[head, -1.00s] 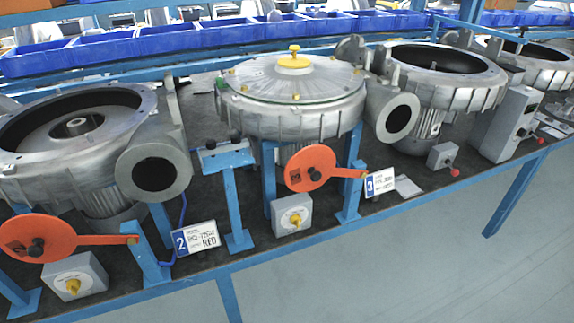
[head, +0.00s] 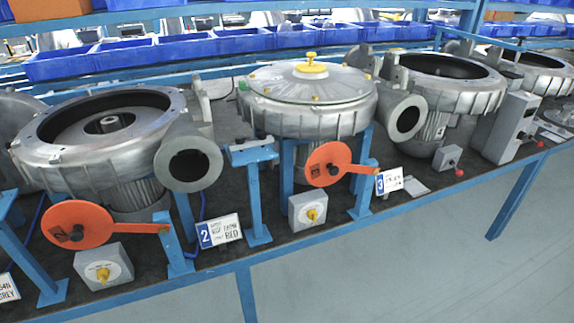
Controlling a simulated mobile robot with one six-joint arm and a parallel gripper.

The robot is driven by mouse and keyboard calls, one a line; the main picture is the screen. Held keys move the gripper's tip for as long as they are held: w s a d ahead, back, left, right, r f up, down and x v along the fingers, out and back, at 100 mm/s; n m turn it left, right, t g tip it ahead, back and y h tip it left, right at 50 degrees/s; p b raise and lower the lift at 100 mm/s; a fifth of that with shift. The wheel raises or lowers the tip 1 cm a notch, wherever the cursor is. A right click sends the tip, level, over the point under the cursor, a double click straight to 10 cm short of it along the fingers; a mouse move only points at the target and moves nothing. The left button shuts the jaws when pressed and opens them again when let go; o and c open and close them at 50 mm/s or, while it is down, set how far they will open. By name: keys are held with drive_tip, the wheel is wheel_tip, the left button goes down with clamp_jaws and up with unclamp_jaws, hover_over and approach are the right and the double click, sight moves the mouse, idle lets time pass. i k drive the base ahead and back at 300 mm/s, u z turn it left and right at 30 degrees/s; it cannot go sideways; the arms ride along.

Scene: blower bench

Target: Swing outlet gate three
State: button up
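The orange gate (head: 324,164) beside the plate marked 3 (head: 389,181) is a round disc with a dark knob. Its arm reaches right to a blue post (head: 363,190). The disc hangs below and left of the dark round outlet (head: 407,118) of the lidded middle blower (head: 308,113), and the outlet is uncovered. A second orange gate (head: 80,222) sits at the left, beside the plate marked 2 (head: 219,230). The outlet (head: 188,168) of the left blower is also uncovered. My gripper is not in view.
Grey boxes with yellow knobs stand under the gates, one at the middle (head: 308,210) and one at the left (head: 103,266). A grey control box (head: 507,128) stands at the right. Blue bins (head: 185,48) line the back. The floor in front of the bench is clear.

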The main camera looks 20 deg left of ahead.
sight(328, 164)
drive_tip(key=u, duration=0.85)
drive_tip(key=k, duration=1.05)
drive_tip(key=i, duration=0.75)
drive_tip(key=u, duration=0.05)
